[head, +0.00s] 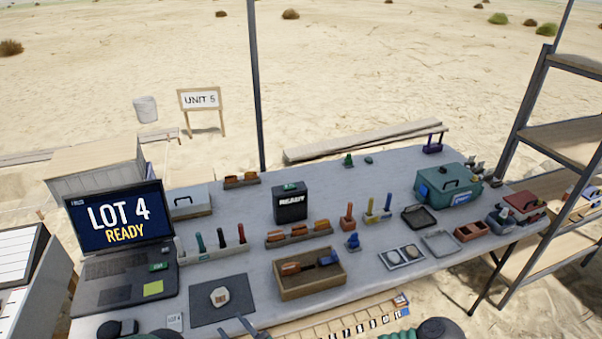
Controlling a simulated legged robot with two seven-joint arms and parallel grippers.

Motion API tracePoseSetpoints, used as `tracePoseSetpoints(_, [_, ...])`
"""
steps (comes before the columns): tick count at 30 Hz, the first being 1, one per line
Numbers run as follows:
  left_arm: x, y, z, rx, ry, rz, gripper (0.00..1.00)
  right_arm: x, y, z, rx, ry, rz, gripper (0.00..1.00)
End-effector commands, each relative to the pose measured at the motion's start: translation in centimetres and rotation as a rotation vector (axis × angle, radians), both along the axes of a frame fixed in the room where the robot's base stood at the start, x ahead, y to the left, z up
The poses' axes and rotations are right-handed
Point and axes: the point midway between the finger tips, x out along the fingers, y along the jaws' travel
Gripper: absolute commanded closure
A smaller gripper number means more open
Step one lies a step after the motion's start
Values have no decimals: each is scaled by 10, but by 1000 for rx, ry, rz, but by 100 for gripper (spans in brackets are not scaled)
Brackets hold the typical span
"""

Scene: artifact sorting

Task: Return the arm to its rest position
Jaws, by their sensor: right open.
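My right gripper (238,331) shows only as dark fingertips at the bottom edge of the head view, by the table's front edge below the dark mat. The fingers are apart with nothing seen between them. The rest of the gripper is cut off by the frame. Green and dark parts at the bottom, right of centre, look like parts of my arm. My left gripper cannot be made out.
The grey table (375,178) is crowded with trays, tools and boxes. A wooden tray (311,288) and a dark mat (236,314) with a pale piece lie near its front. A laptop (120,225) stands left; a shelf rack (570,140) stands right.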

Motion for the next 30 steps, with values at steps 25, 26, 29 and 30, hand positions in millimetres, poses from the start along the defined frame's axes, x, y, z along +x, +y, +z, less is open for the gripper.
tracePoseSetpoints(25, [0,0,33,0,0,0,64,-82,-296,28,-1794,-502,1310,59])
tracePoseSetpoints(26, [0,0,34,0,0,0,64,-89,-312,41,-1825,-497,1357,59])
tracePoseSetpoints(29, [0,0,37,0,0,0,64,-113,-347,75,-1872,-496,1478,59])
tracePoseSetpoints(30, [0,0,38,0,0,0,64,-122,-354,84,-1875,-502,1510,59])
